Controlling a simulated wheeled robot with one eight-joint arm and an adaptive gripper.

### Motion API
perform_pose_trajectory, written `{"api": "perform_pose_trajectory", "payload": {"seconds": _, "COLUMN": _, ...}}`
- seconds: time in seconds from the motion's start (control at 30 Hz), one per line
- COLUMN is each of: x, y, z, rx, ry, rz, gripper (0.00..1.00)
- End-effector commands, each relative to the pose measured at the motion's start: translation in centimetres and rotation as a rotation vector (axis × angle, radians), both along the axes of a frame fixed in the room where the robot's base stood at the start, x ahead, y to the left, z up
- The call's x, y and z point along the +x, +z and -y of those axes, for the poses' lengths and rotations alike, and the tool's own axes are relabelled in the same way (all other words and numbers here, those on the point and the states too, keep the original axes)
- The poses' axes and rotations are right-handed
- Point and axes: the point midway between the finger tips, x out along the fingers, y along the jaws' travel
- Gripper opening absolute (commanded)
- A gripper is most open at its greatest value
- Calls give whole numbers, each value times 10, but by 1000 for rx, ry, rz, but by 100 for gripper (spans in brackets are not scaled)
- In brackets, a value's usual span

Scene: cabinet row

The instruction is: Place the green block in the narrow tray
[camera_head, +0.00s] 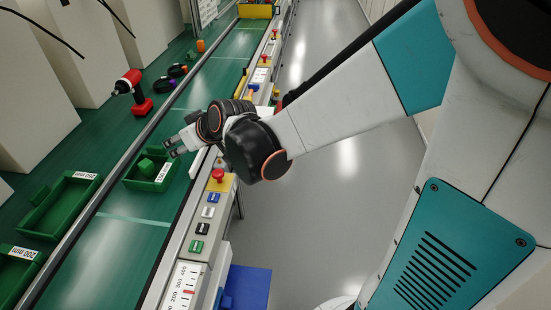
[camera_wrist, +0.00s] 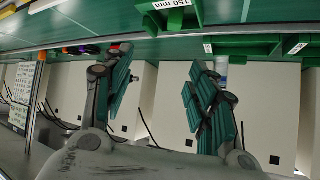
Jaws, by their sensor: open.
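A small green block (camera_head: 146,167) shows in the head view inside a green tray (camera_head: 133,184) on the belt. Two more green trays, one farther up (camera_head: 50,222) and one at the lower left (camera_head: 10,280), stand beyond the rail. I cannot tell for sure which tray is the narrow one. My gripper (camera_head: 171,150) is open and empty, just above the belt tray's right end. Its spread fingers (camera_wrist: 160,90) show in the wrist view.
A red and black drill (camera_head: 130,88) stands beyond the metal rail, with dark rings and an orange piece (camera_head: 201,46) farther back. A control strip with a red button (camera_head: 218,175) runs along the belt's near edge. The belt in front of the tray (camera_head: 110,255) is clear.

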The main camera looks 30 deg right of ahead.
Motion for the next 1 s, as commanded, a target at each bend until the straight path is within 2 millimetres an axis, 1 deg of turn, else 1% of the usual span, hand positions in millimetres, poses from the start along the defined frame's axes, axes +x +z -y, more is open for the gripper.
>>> {"api": "perform_pose_trajectory", "payload": {"seconds": 0.03, "x": -18, "y": 8, "z": 6, "rx": -7, "ry": -14, "rz": -18, "gripper": 53}}
{"api": "perform_pose_trajectory", "payload": {"seconds": 0.17, "x": -53, "y": 23, "z": 23, "rx": -22, "ry": -60, "rz": -65, "gripper": 53}}
{"api": "perform_pose_trajectory", "payload": {"seconds": 0.3, "x": -93, "y": 33, "z": 40, "rx": -39, "ry": -114, "rz": -115, "gripper": 53}}
{"api": "perform_pose_trajectory", "payload": {"seconds": 0.53, "x": -161, "y": 40, "z": 70, "rx": -70, "ry": -215, "rz": -192, "gripper": 53}}
{"api": "perform_pose_trajectory", "payload": {"seconds": 0.6, "x": -181, "y": 39, "z": 79, "rx": -80, "ry": -246, "rz": -214, "gripper": 53}}
{"api": "perform_pose_trajectory", "payload": {"seconds": 0.7, "x": -206, "y": 37, "z": 89, "rx": -92, "ry": -287, "rz": -239, "gripper": 53}}
{"api": "perform_pose_trajectory", "payload": {"seconds": 0.83, "x": -227, "y": 34, "z": 98, "rx": -101, "ry": -325, "rz": -259, "gripper": 53}}
{"api": "perform_pose_trajectory", "payload": {"seconds": 0.9, "x": -233, "y": 33, "z": 101, "rx": -105, "ry": -337, "rz": -266, "gripper": 53}}
{"api": "perform_pose_trajectory", "payload": {"seconds": 1.0, "x": -237, "y": 33, "z": 103, "rx": -107, "ry": -345, "rz": -270, "gripper": 53}}
